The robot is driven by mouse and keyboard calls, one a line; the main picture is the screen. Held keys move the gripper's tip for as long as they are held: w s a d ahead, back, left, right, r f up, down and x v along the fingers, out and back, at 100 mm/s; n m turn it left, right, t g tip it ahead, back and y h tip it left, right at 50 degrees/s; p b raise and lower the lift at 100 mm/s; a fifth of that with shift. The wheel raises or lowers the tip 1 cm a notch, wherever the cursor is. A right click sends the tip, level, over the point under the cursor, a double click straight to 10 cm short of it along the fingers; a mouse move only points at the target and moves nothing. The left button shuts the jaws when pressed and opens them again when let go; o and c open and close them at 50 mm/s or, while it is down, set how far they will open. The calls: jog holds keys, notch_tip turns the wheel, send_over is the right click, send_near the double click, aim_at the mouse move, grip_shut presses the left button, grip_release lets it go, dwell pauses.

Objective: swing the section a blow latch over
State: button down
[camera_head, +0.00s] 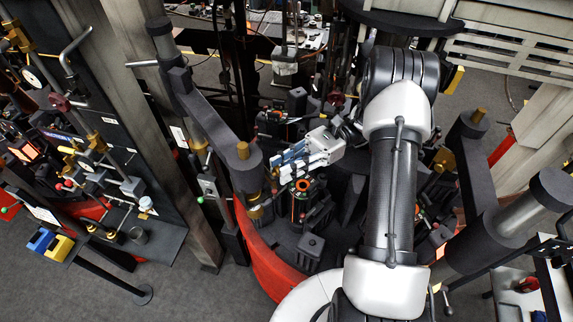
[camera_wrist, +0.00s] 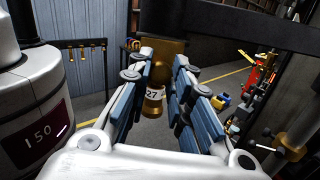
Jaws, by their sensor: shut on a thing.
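My gripper (camera_head: 284,162) reaches left over the rotary machine in the head view, with blue pads on its light grey fingers. In the wrist view my gripper (camera_wrist: 160,75) has its fingers on both sides of a brass part, which I take as the section A blow latch (camera_wrist: 167,48). It has an upright plate, with a rounded brass piece bearing a white tag marked 27 below it. The fingers hide its sides, and the contact itself is not clearly visible. In the head view I cannot pick the latch out at the fingertips.
A dark arm with a brass-topped post (camera_head: 243,150) stands just left of my gripper. An orange-ringed mould unit (camera_head: 302,187) is below it. The red curved base rim (camera_head: 262,255) runs in front. A grey pillar and a bench of valves (camera_head: 130,188) are at left.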

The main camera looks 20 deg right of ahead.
jog(key=c, duration=1.4)
grip_release()
